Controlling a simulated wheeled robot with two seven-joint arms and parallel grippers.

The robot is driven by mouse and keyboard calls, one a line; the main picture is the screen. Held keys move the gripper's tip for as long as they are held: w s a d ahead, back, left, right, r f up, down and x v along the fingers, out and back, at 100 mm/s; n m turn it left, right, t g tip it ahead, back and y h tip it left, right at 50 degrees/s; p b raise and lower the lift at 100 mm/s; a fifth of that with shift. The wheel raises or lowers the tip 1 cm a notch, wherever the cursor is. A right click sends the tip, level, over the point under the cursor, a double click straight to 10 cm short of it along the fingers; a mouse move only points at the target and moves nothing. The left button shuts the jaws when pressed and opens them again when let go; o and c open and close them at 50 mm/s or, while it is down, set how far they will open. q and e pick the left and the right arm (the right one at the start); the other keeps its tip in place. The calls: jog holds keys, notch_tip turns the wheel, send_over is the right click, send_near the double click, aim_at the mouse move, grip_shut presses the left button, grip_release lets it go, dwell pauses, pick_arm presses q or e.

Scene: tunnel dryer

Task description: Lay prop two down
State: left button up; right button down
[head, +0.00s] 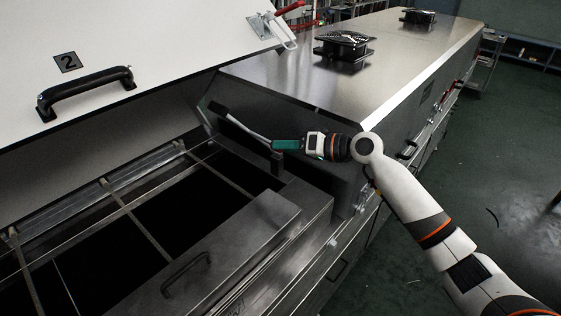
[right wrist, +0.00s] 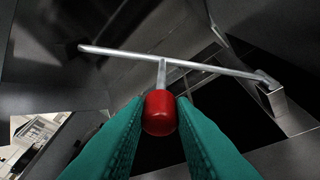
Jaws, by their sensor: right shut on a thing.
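Prop two is a thin metal bar (right wrist: 200,66) with a short stem and a red knob (right wrist: 160,112). My right gripper (right wrist: 160,118) has its green fingers closed on the knob, one on each side. In the head view the bar (head: 243,128) slants up and left from my right gripper (head: 276,146) to a dark end piece near the raised lid. Its other end is by a small dark bracket (right wrist: 289,108) on the dryer's edge. The white lid (head: 140,35) marked 2 stands raised at the left. My left gripper is not in view.
The open dryer bay has a dark inside crossed by thin rails (head: 130,213). A metal ledge with a dark handle (head: 186,274) lies in front. A closed steel hood (head: 300,75) with fans (head: 343,45) stretches behind. The green floor at right is mostly clear.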

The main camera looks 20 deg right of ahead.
jog(key=shift+w+d+r+m+y, duration=0.3)
jog(key=shift+w+d+r, duration=0.05)
jog(key=shift+d+r, duration=0.15)
jog(key=c, duration=1.2)
grip_release()
jog(key=shift+f, duration=0.1)
jog(key=b+v, duration=0.4)
jog(key=v, duration=0.8)
